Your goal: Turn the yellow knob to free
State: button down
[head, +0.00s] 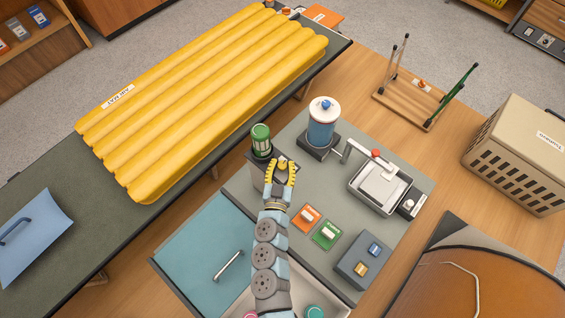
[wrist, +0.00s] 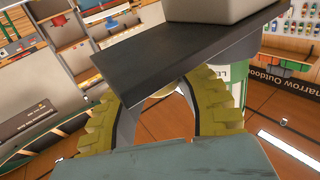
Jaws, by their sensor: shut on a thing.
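My gripper (head: 282,174) points away from me over the far left part of the grey counter, beside a dark box. Its yellow fingers are closed around the small yellow knob (head: 283,162), which is mostly hidden by them. In the wrist view both ribbed fingers (wrist: 165,110) reach under a dark slab (wrist: 180,45), and a bit of the yellow knob (wrist: 163,91) shows between them. The direction the knob points cannot be told. I cannot read any "free" mark.
A green lantern-like canister (head: 261,140) stands just left of my gripper. A blue canister with a white lid (head: 322,124) stands behind it to the right. A sink (head: 380,187), an orange switch (head: 306,217) and a green switch (head: 327,235) lie to the right. A yellow air mat (head: 205,95) covers the left table.

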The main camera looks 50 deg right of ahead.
jog(key=shift+f+n+t+y+b, duration=0.1)
jog(key=shift+n+t+y+b, duration=0.3)
jog(key=shift+n+t+y, duration=0.5)
jog(key=shift+n+t+y+b, duration=0.5)
jog(key=shift+t+y+b, duration=0.1)
jog(key=shift+t, duration=0.1)
jog(key=shift+n+t+y+b, duration=1.4)
jog(key=shift+n+y+b, duration=0.5)
jog(key=shift+y, duration=0.5)
jog(key=shift+a+n+t+y+p, duration=0.1)
jog(key=shift+n+t+y+p, duration=0.25)
jog(key=shift+n+y, duration=0.6)
jog(key=shift+r+n+t+y+p, duration=0.2)
jog(key=shift+n+t+y+p, duration=0.3)
jog(key=shift+y, duration=1.05)
jog(key=shift+f+n+y+p, duration=0.1)
jog(key=shift+n+y+p, duration=0.6)
jog(key=shift+n+y, duration=0.6)
jog(key=shift+f+n+g+y+b, duration=0.1)
jog(key=shift+n+g+y+b, duration=0.3)
jog(key=shift+y, duration=0.65)
jog(key=shift+f+n+g+y+b, duration=0.1)
jog(key=shift+n+y+b, duration=0.1)
jog(key=shift+n+y, duration=0.6)
jog(key=shift+r+y+b, duration=0.1)
jog(key=shift+y+b, duration=0.3)
jog(key=shift+y, duration=0.45)
jog(key=shift+r+n+g+y+b, duration=0.1)
jog(key=shift+n+g+y+b, duration=0.4)
jog(key=shift+n+y, duration=0.3)
